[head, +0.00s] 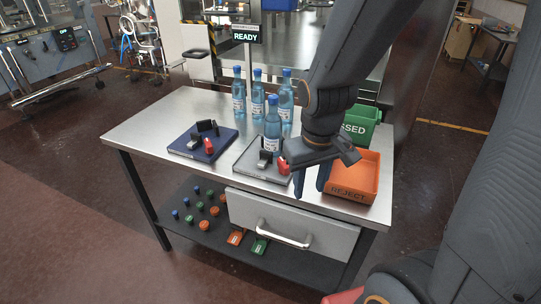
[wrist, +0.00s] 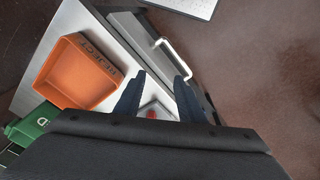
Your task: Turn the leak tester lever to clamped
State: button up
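Two small fixtures sit on the steel table, one on a blue plate (head: 186,148) and one on a grey plate (head: 246,172). Each has black parts and a red lever end: the left red piece (head: 209,146) and the right red piece (head: 283,166). I cannot read which fixture is the leak tester. A blue bottle (head: 272,132) stands upright at the grey fixture. My gripper (head: 311,184) points down just right of the grey fixture, open and empty. In the wrist view a red piece (wrist: 152,114) shows between the fingers (wrist: 159,82), apart from them.
An orange REJECT bin (head: 352,190) stands right of my gripper, with a green bin (head: 361,128) behind it. Several blue bottles (head: 257,96) stand behind the fixtures. A sign (head: 246,36) reads READY. A drawer (head: 290,225) and lower shelf are below. The table's front left is clear.

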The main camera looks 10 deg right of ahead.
jog(key=w+d+r+n+t+h+p, duration=0.1)
jog(key=w+d+r+n+p, duration=0.1)
jog(key=w+d+n, duration=0.35)
jog(key=n+t+y+p, duration=0.2)
jog(key=n+p, duration=0.2)
jog(key=n, duration=2.7)
send_near(284, 166)
jog(key=w, duration=0.2)
jog(key=b+x, duration=0.3)
jog(key=x, duration=0.1)
jog(key=b+x, duration=0.3)
jog(key=x, duration=0.1)
jog(key=shift+s+d+f, duration=0.15)
jog(key=shift+d+f, duration=0.05)
jog(key=shift+d, duration=0.05)
grip_shut()
